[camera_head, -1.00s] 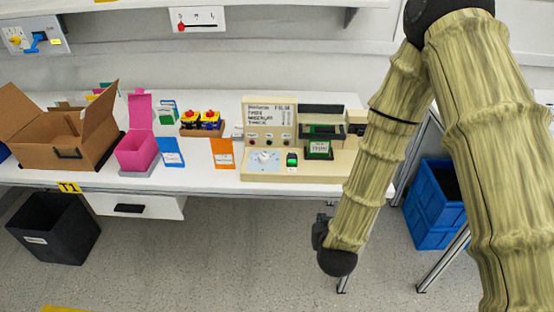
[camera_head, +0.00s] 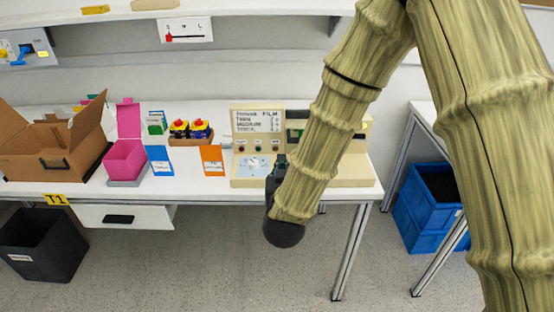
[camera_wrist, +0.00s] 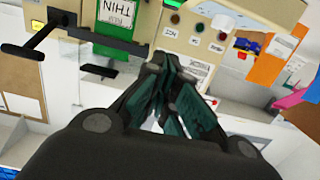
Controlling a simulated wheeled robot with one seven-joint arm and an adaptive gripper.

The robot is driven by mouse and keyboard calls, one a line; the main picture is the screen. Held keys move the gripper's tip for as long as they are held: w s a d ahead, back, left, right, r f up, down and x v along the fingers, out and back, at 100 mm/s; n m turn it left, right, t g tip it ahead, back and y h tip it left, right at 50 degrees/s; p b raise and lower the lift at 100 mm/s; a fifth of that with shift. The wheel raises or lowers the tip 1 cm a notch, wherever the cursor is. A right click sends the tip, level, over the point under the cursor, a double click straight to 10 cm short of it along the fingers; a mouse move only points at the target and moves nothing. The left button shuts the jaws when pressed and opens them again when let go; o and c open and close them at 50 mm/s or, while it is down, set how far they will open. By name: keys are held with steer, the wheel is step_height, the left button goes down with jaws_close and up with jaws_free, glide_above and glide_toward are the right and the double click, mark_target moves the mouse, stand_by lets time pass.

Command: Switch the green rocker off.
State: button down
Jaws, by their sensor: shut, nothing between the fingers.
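The beige machine (camera_head: 351,178) with the rocker stands on the white table, to the right of an orange card. The green rocker itself is hidden in both current views, behind my arm and gripper. Contact cannot be told.
A pink box (camera_head: 125,160), a blue card (camera_head: 160,160) and the orange card (camera_head: 213,160) stand to the left. A blue crate (camera_head: 425,215) is at right.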

steer(key=w, duration=0.3)
steer(key=w+p, duration=0.1)
steer(key=w, duration=0.2)
steer(key=w+f, duration=0.1)
steer(key=w, duration=0.2)
steer(key=shift+d+p, duration=0.1)
steer(key=shift+p, duration=0.2)
steer(key=shift+w+f, duration=0.55)
steer(key=shift+f, duration=0.2)
steer(key=shift+w+f+p, duration=0.15)
steer(key=shift+f+p, duration=0.15)
steer(key=shift+f, duration=1)
